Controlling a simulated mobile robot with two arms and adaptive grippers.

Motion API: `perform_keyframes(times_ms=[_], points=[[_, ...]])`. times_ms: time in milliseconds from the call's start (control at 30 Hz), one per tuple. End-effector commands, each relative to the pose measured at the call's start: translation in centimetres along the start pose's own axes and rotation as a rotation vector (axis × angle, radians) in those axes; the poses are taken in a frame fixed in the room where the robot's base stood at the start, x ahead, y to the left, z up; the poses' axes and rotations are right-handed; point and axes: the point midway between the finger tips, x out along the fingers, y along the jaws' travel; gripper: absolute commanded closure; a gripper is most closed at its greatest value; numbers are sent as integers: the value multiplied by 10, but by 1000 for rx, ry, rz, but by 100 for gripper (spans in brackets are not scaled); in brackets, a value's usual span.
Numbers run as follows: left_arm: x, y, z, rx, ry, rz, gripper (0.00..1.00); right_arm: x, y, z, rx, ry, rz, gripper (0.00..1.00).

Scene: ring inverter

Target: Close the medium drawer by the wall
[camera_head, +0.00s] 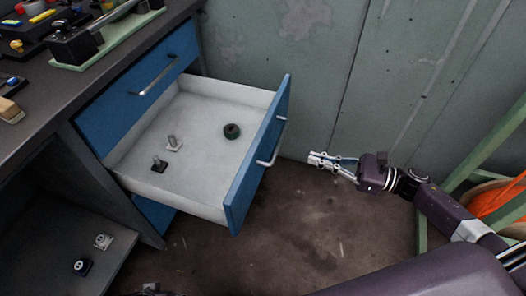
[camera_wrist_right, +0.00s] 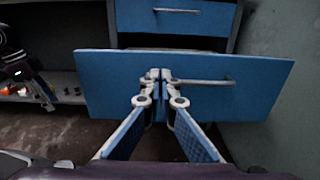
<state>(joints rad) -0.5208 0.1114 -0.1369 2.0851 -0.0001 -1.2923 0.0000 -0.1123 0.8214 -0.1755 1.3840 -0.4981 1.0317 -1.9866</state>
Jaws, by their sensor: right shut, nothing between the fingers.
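The medium drawer (camera_head: 258,160) is pulled far out of the desk. It has a blue front, pale inner walls and a silver handle (camera_head: 271,144). Inside lie a dark green ring (camera_head: 232,131) and two small metal pieces with pegs. My right gripper (camera_head: 314,158) is shut and empty, to the right of the drawer front and apart from it in the head view. In the right wrist view its closed fingertips (camera_wrist_right: 158,76) point at the blue front (camera_wrist_right: 110,85), left of most of the handle (camera_wrist_right: 205,82). Of my left gripper, at most a dark sliver shows at the bottom edge.
A closed blue drawer (camera_head: 140,92) sits above the open one. The dark desktop (camera_head: 95,85) holds tools and trays. A low shelf (camera_head: 75,235) at the left carries small parts. A grey-green wall (camera_head: 290,50) stands behind. A green frame (camera_head: 485,150) stands at the right. Brown floor is clear.

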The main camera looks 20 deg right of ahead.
Motion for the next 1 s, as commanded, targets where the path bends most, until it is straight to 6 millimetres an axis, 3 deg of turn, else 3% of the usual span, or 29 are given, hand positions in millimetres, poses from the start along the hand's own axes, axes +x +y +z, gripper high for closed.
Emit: perform_keyframes(times_ms=[167, 700, 1000], points=[[-1, 0, 0, 0, 0, 0, 60, 16, 2, 4, -22, -4, 14, 100], [12, 1, 4, 1, -6, 1, 60, 121, 3, 3, -16, -4, 10, 100], [16, 1, 7, 2, -10, 2, 60, 140, 2, 2, -15, -1, 7, 100]])
